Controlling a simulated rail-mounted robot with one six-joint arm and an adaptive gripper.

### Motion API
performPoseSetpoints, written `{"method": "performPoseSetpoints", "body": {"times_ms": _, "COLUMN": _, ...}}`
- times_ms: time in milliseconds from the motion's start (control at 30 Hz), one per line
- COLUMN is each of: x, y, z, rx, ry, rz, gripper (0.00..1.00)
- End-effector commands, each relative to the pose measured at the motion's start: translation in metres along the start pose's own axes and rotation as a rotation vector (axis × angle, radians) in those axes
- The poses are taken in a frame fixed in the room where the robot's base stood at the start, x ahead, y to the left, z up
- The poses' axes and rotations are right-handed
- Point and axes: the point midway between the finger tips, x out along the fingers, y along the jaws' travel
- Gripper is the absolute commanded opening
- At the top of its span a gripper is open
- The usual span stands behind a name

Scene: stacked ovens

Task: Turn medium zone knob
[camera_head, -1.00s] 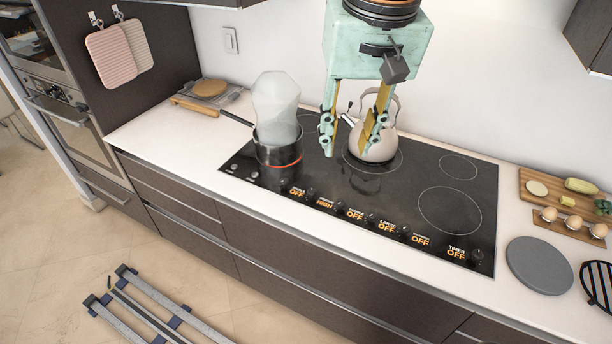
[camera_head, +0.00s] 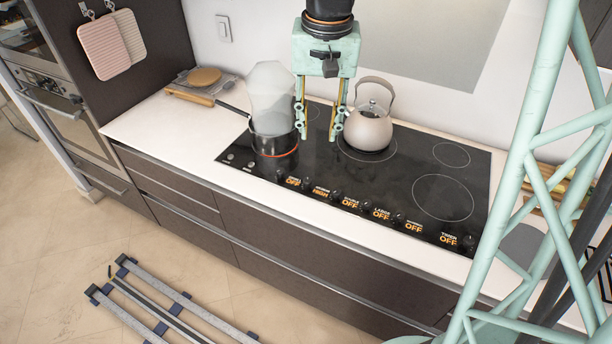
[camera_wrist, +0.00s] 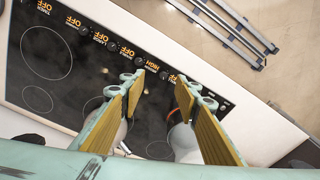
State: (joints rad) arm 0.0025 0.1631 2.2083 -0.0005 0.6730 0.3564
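The medium zone knob (camera_head: 307,184) is a small dark knob on the front strip of the black cooktop (camera_head: 405,165). The orange label (camera_head: 320,192) beside it reads HIGH; the label also shows upside down in the wrist view (camera_wrist: 152,64). My gripper (camera_head: 318,136) is open and empty, with its fingers pointing down. It is above the cooktop, between the pot and the kettle, behind the knob row in the head view. In the wrist view my gripper's two fingertips (camera_wrist: 159,80) are apart, with the knob strip beyond them. No contact with a knob shows.
A dark pot (camera_head: 275,145) with a pale steam-like plume stands on a glowing orange-red ring at left. A kettle (camera_head: 368,128) stands close to the right finger. Other knob labels read OFF. My mint lattice structure covers the right of the head view.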

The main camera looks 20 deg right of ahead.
Motion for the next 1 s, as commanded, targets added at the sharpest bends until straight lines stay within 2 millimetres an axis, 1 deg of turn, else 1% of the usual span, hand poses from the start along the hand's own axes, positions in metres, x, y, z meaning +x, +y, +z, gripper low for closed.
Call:
{"method": "performPoseSetpoints", "body": {"times_ms": 100, "x": 0.014, "y": -0.004, "z": -0.011, "rx": 0.017, "ry": -0.014, "rz": 0.005, "gripper": 0.30}}
{"method": "performPoseSetpoints", "body": {"times_ms": 500, "x": 0.067, "y": -0.016, "z": -0.045, "rx": 0.080, "ry": -0.052, "rz": 0.022, "gripper": 0.30}}
{"method": "performPoseSetpoints", "body": {"times_ms": 800, "x": 0.107, "y": -0.023, "z": -0.064, "rx": 0.125, "ry": -0.078, "rz": 0.034, "gripper": 0.30}}
{"method": "performPoseSetpoints", "body": {"times_ms": 1000, "x": 0.122, "y": -0.025, "z": -0.070, "rx": 0.140, "ry": -0.087, "rz": 0.039, "gripper": 0.30}}
